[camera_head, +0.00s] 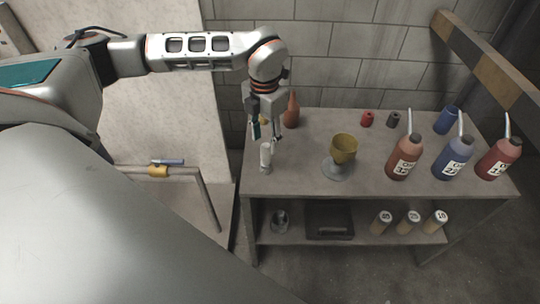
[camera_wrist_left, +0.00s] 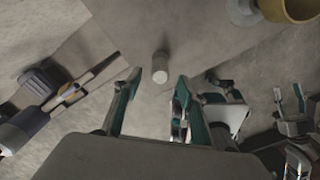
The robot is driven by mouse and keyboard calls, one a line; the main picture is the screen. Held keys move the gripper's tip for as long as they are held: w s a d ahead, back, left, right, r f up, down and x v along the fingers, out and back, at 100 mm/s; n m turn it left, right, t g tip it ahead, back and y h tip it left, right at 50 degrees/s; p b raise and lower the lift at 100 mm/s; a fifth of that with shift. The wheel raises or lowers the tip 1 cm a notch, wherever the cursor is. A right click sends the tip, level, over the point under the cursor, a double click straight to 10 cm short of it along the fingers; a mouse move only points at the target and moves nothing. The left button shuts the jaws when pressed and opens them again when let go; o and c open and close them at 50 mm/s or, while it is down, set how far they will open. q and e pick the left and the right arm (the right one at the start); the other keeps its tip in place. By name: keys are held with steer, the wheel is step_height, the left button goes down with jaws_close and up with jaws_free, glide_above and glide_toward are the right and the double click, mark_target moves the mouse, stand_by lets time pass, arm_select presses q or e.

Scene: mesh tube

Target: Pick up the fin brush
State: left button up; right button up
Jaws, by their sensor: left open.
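A small pale upright cylinder (camera_head: 265,155), which looks like the fin brush, stands near the left edge of the grey table (camera_head: 300,185). I cannot make out bristles on it. My left gripper (camera_head: 266,135) points down just behind and above it, open and empty. In the left wrist view the pale cylinder's round end (camera_wrist_left: 160,68) shows ahead, between the two fingertips of the open left gripper (camera_wrist_left: 158,77). It looks apart from both fingers. My right gripper is not in view.
A yellow goblet (camera_head: 343,150) stands right of the cylinder and a brown bottle (camera_head: 291,110) behind. Several spouted bottles (camera_head: 405,157) stand at the right. The lower shelf holds a dark tray (camera_head: 330,222). A rail (camera_head: 205,195) stands left of the table.

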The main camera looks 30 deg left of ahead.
mark_target(265, 146)
arm_select(q)
step_height(265, 146, down, 3)
steer(key=shift+s+r, duration=0.1)
steer(key=shift+r, duration=0.1)
steer(key=shift+f, duration=0.35)
step_height(265, 146, down, 4)
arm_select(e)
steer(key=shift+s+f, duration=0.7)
arm_select(q)
jaws_close()
